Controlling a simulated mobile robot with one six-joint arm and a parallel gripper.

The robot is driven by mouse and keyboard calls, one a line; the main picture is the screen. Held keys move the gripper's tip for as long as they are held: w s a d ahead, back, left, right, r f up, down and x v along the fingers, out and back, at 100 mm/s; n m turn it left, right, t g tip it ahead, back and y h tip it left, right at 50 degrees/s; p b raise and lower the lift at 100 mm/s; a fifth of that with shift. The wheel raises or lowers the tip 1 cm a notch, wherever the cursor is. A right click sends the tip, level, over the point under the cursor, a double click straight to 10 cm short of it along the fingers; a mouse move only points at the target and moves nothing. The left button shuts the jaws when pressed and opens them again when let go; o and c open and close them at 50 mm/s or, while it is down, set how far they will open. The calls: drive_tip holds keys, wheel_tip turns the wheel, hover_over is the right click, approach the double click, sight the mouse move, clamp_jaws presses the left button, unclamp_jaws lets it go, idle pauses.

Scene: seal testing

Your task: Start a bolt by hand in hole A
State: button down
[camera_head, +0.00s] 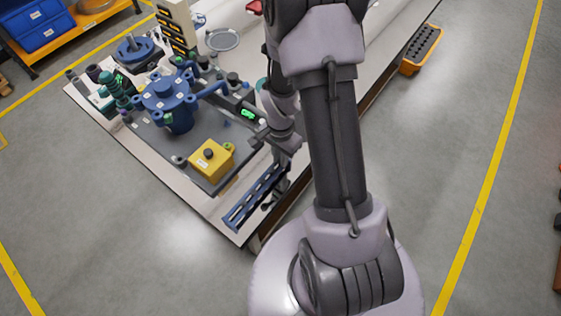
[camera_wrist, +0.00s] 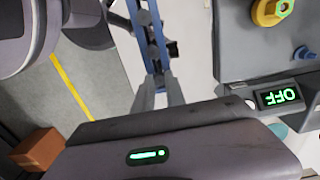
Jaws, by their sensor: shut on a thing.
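A long blue rack (camera_head: 250,203) with dark pieces in it lies at the near edge of the bench. It also shows in the wrist view (camera_wrist: 148,35), running away from the fingers. My gripper (camera_wrist: 160,80) is at the rack's near end, its two grey fingers closed in on something small. That piece is mostly hidden between the fingers; it may be a bolt, but I cannot tell whether it is clear of the rack. A blue flanged vessel (camera_head: 168,105) stands on a dark grey plate (camera_head: 150,135). I cannot make out hole A's label.
A yellow box (camera_head: 211,160) with a dark knob sits on the plate near the rack. A display (camera_wrist: 279,97) reads OFF. Blue pipes, green fittings and a grey dish (camera_head: 222,40) crowd the bench's far part. A black-topped orange tray (camera_head: 422,50) is at the right.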

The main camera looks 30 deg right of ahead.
drive_tip(key=shift+r+p, duration=2.4)
drive_tip(key=shift+r, duration=1.1)
